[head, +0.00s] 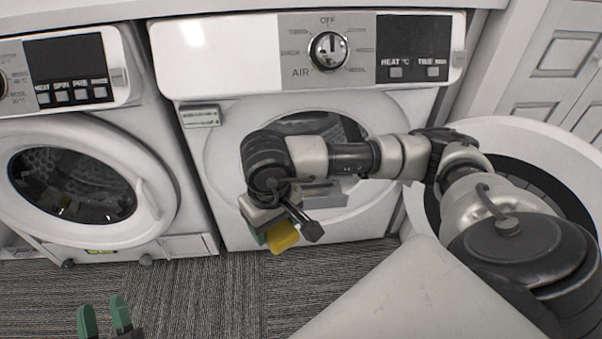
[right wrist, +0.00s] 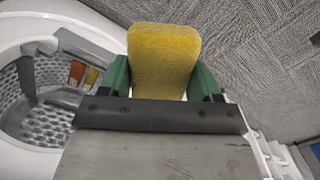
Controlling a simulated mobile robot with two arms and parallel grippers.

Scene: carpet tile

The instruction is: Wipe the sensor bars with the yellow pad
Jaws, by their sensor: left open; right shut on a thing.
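My right gripper (head: 272,226) is shut on the yellow pad (head: 283,236), in front of the middle dryer (head: 222,165) and low by its round opening. In the right wrist view, the yellow pad (right wrist: 163,60) sits between the green fingers and sticks out past their tips, apart from the machine. A perforated metal drum (right wrist: 35,120) shows at left there, with small red and orange patches (right wrist: 84,75) near its rim. I cannot clearly make out the sensor bars; my right arm covers much of the opening. My left gripper (head: 104,314) is open and empty, low over the carpet.
A second front-loader (head: 160,150) stands at left with its round door shut. A large round white rim (head: 500,130) with a dark inside is at right, behind my right arm. White cabinet doors (head: 560,55) stand beyond. The striped carpet (head: 200,290) in front is clear.

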